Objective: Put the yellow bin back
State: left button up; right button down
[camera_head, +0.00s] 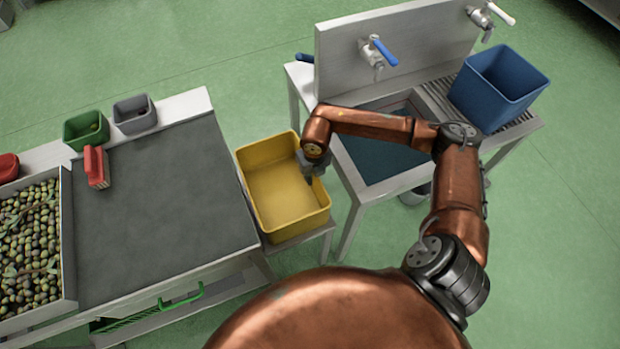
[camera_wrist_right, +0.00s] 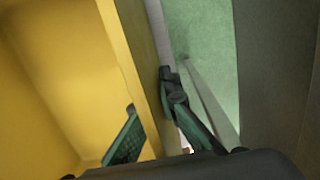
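The yellow bin (camera_head: 257,158) stands upright and empty on a small low stand (camera_head: 299,237) between the workbench and the sink. My right gripper (camera_head: 312,172) is at the bin's right wall, pointing down. In the right wrist view, the right gripper (camera_wrist_right: 150,105) straddles the yellow bin's wall (camera_wrist_right: 122,60), one finger inside and one outside. A strip of grey shows between the wall and the outer finger, so the fingers look open and not clamped. My left gripper is out of view.
The workbench (camera_head: 160,215) at the left bears a green tub (camera_head: 85,129), a grey tub (camera_head: 134,114), a red-handled brush (camera_head: 96,167) and a crate of olives (camera_head: 67,240). The sink (camera_head: 350,180) is close at right, with a blue bin (camera_head: 499,88) on its drainboard.

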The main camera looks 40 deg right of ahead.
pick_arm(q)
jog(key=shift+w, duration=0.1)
pick_arm(e)
jog(key=shift+f, duration=0.15)
jog(key=shift+f, duration=0.15)
jog(key=c, duration=2.2)
grip_release()
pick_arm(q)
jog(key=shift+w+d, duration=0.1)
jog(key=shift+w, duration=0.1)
pick_arm(e)
jog(key=shift+o, duration=0.2)
